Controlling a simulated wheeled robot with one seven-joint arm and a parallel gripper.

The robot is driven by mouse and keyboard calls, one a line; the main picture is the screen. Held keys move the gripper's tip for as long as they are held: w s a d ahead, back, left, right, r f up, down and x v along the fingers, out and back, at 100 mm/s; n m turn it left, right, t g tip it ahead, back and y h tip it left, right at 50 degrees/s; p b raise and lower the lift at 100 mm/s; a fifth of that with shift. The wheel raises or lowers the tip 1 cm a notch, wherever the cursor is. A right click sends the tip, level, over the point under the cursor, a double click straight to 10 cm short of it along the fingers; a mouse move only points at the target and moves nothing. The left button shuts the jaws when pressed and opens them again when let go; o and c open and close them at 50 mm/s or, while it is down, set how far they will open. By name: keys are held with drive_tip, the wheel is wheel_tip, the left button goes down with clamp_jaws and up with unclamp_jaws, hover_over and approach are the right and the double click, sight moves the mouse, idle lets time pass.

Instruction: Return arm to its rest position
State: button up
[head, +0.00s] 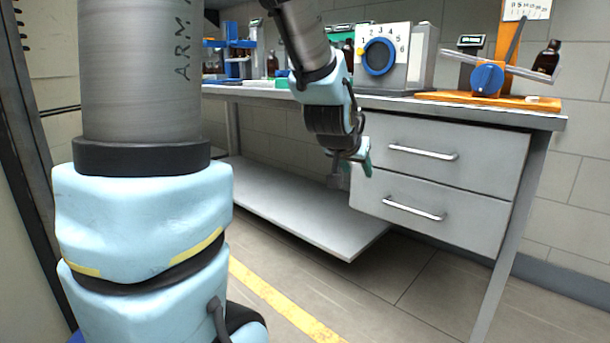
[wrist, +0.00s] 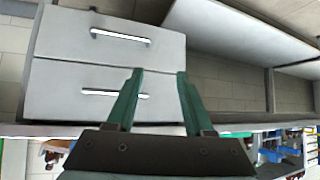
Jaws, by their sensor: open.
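My gripper (head: 352,168) hangs in front of the workbench, beside the drawer fronts and below the bench top in the head view. In the wrist view my gripper (wrist: 155,75) shows two green fingers spread apart with nothing between them. The wrist picture is upside down, with the bench top towards the bottom. An amber bottle (head: 546,58) rests tilted on the sloping arm of an orange and blue stand (head: 487,78) at the right of the bench. Another dark bottle (head: 272,64) stands at the back left of the bench.
The workbench (head: 545,119) has two grey drawers (head: 440,150), both shut, with bar handles. A low shelf (head: 290,205) runs under it. A grey device with a blue dial (head: 379,57) stands on top. The floor (head: 400,310) in front is clear, with a yellow line.

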drive_tip(key=s+a+f+n+g+y, duration=0.2)
drive_tip(key=s+a+f+g, duration=0.2)
drive_tip(key=s+a+f, duration=0.4)
drive_tip(key=s+a+f+n+g+y, duration=0.2)
drive_tip(key=s+a+f+n+g, duration=0.15)
drive_tip(key=s+a, duration=0.45)
wheel_tip(320, 180, up, 28)
drive_tip(key=w+a+m+p, duration=0.1)
drive_tip(key=w+a+p, duration=0.1)
drive_tip(key=p, duration=2.6)
drive_tip(key=shift+p, duration=0.35)
drive_tip(key=shift+w, duration=0.1)
idle(2.0)
